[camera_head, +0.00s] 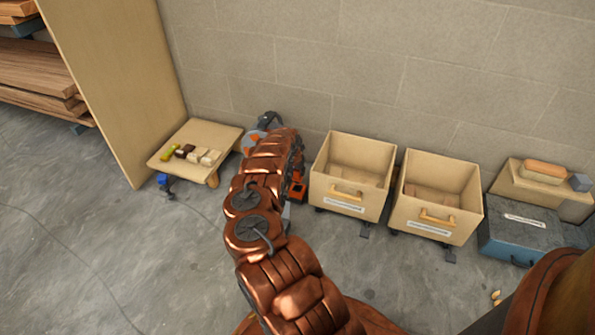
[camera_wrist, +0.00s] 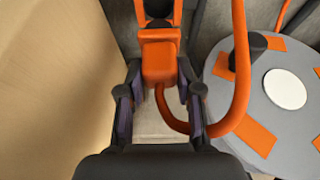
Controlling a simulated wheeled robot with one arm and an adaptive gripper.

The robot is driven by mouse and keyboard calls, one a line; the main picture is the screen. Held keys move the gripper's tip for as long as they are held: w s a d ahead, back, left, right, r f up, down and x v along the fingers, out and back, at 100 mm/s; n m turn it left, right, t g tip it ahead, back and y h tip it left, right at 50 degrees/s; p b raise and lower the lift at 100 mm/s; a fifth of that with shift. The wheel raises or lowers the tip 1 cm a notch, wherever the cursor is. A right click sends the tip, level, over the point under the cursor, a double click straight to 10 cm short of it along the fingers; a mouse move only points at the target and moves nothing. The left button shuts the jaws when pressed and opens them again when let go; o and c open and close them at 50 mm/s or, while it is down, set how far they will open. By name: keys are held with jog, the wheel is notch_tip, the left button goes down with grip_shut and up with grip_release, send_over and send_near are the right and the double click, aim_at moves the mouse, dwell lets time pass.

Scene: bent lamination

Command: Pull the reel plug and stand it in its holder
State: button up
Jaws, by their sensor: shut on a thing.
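In the wrist view, my gripper (camera_wrist: 158,88) is shut on the orange reel plug (camera_wrist: 158,64), a blocky body held between the two dark fingers. An orange cable (camera_wrist: 241,60) loops from below the plug and up past its right side. The reel (camera_wrist: 222,103), a grey disc with orange patches and a pale round centre, lies to the right of the gripper. An orange and dark part touches or adjoins the plug's far end; I cannot tell whether they are joined. In the head view my arm hides the gripper and plug. I cannot make out the plug's holder.
A low wooden stand (camera_head: 225,142) with small blocks is left of my arm. Two open wooden bins (camera_head: 365,152) (camera_head: 449,176) and a blue-grey case (camera_head: 505,238) line the wall on the right. A tall wooden panel (camera_head: 112,80) stands at left. Floor at front left is clear.

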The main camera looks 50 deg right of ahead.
aim_at(297, 178)
jog(key=shift+f, duration=0.2)
jog(key=shift+f+b, duration=0.65)
jog(key=shift+f, duration=0.5)
jog(key=shift+f, duration=0.15)
jog(key=shift+f+b, duration=0.35)
jog(key=shift+f, duration=0.25)
jog(key=shift+f, duration=0.1)
jog(key=shift+f+b, duration=0.5)
jog(key=shift+f, duration=0.25)
jog(key=o, duration=1.1)
jog(key=shift+r, duration=0.15)
